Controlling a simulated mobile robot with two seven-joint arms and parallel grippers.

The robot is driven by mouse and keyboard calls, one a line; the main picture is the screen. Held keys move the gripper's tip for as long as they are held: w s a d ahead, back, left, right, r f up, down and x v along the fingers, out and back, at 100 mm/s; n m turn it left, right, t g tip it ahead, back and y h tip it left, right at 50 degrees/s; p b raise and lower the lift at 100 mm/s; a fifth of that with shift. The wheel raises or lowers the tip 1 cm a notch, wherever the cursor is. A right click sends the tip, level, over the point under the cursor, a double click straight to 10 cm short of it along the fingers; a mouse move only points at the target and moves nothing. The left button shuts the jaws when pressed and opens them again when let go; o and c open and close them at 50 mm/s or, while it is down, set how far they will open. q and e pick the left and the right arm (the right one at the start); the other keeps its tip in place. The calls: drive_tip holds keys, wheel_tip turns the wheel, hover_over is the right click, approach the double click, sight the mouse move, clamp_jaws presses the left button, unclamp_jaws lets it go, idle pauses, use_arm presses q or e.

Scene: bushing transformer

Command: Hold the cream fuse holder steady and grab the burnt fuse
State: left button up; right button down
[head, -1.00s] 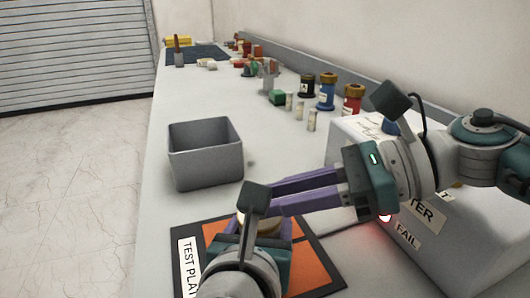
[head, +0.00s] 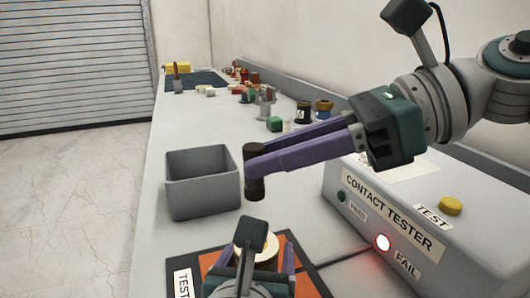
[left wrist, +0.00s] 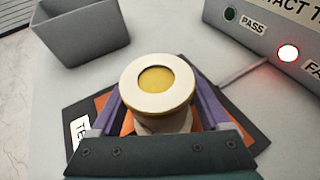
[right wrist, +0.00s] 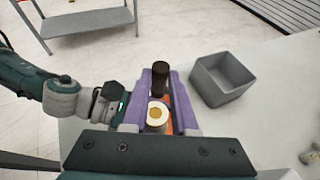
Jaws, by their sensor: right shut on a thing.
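The cream fuse holder (head: 262,249) stands upright on the orange and black test plate (head: 316,279). Its round cream rim and yellow-brown centre (left wrist: 157,79) show from above in the left wrist view. My left gripper (head: 262,262) has its purple fingers closed on both sides of the holder. The burnt fuse (head: 254,187) is a dark brown-black cylinder, held upright in the air by my right gripper (head: 252,165). The fuse is clear of the holder, and it also shows between the right fingertips in the right wrist view (right wrist: 160,84).
A grey open bin (head: 203,183) stands just left of the fuse and looks empty. The contact tester (head: 395,215) is at the right with its red FAIL lamp (head: 383,242) lit. Blue and dark fuses (head: 324,111) and other parts stand farther back.

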use_arm(q)
drive_tip(key=shift+o, duration=1.4)
